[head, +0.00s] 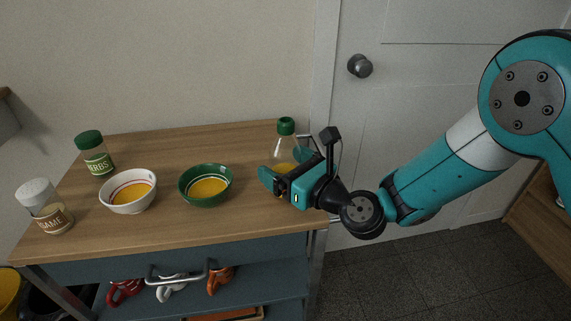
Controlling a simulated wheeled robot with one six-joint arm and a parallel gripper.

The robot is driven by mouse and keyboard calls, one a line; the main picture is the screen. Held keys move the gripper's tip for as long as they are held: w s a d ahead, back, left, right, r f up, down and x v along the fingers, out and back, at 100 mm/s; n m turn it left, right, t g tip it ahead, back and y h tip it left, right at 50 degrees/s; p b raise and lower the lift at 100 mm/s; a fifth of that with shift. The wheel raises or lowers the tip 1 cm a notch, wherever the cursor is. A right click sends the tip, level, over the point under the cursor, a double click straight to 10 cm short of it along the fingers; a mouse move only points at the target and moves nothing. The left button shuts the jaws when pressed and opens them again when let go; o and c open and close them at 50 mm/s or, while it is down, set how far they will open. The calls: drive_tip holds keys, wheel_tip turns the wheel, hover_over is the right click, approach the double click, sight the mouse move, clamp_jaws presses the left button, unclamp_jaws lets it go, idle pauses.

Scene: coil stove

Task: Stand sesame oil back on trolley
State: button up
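A clear bottle with a green cap and yellow oil (285,153) is upright at the right end of the wooden trolley top (160,224). I take it for the sesame oil; its label is not visible. My gripper (285,170) is at the bottle's lower half, with one teal finger in front at the left and the other at the bottle's right side. The bottle is between the fingers. The gripper hides part of its lower body, and I cannot tell if the fingers press on it or if its base touches the wood.
A green bowl (206,199) and a white bowl (118,205) hold yellow liquid. A herbs jar (95,162) and a white-capped jar reading "SAME" (41,196) stand at the left. Mugs (171,289) are on the shelf below. A door (430,110) is behind my arm.

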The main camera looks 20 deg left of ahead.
drive_tip(key=shift+r, duration=0.25)
drive_tip(key=shift+s+d+f, duration=0.15)
drive_tip(key=shift+d+f, duration=0.1)
drive_tip(key=shift+d, duration=0.05)
drive_tip(key=b+v, duration=0.7)
drive_tip(key=v, duration=0.2)
drive_tip(key=shift+d+f, duration=0.1)
drive_tip(key=shift+d, duration=0.1)
drive_tip(key=shift+s+d+r+b, duration=0.15)
drive_tip(key=shift+s+d+b, duration=0.1)
drive_tip(key=shift+d+b, duration=0.25)
drive_tip(key=shift+s+d+r+b, duration=0.15)
drive_tip(key=shift+s+d+b, duration=0.05)
drive_tip(key=shift+d+b, duration=0.25)
drive_tip(key=shift+a, duration=0.1)
